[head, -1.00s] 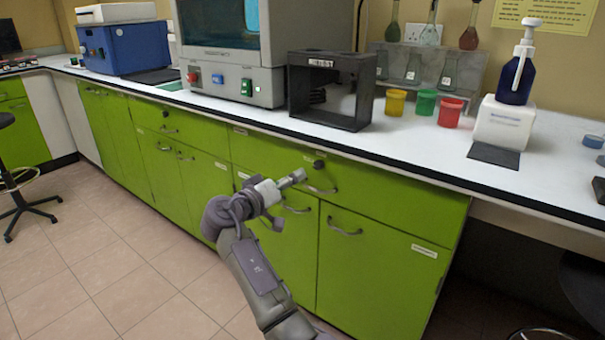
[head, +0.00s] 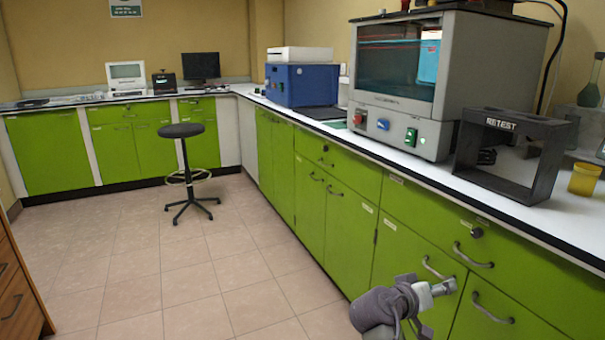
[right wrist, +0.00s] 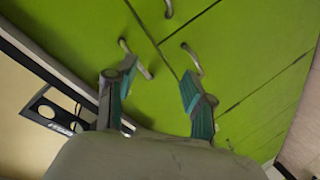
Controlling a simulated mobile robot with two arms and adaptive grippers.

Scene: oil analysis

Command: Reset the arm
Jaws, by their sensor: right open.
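My right gripper (head: 444,287) is at the lower right of the head view, in front of the green cabinet doors and below the counter's edge. In the right wrist view its two fingers (right wrist: 155,100) stand apart with nothing between them, facing the green cabinet front (right wrist: 220,50) and its handles. The gripper looks apart from the cabinet, though the exact gap is hard to tell. My left gripper does not show in either view.
The white counter (head: 420,168) carries a grey glass-fronted machine (head: 400,70), a black RETEST rack (head: 520,150), a yellow cup (head: 584,180) and a blue box-shaped device (head: 297,85). A black stool (head: 182,131) stands on the open tiled floor (head: 150,250).

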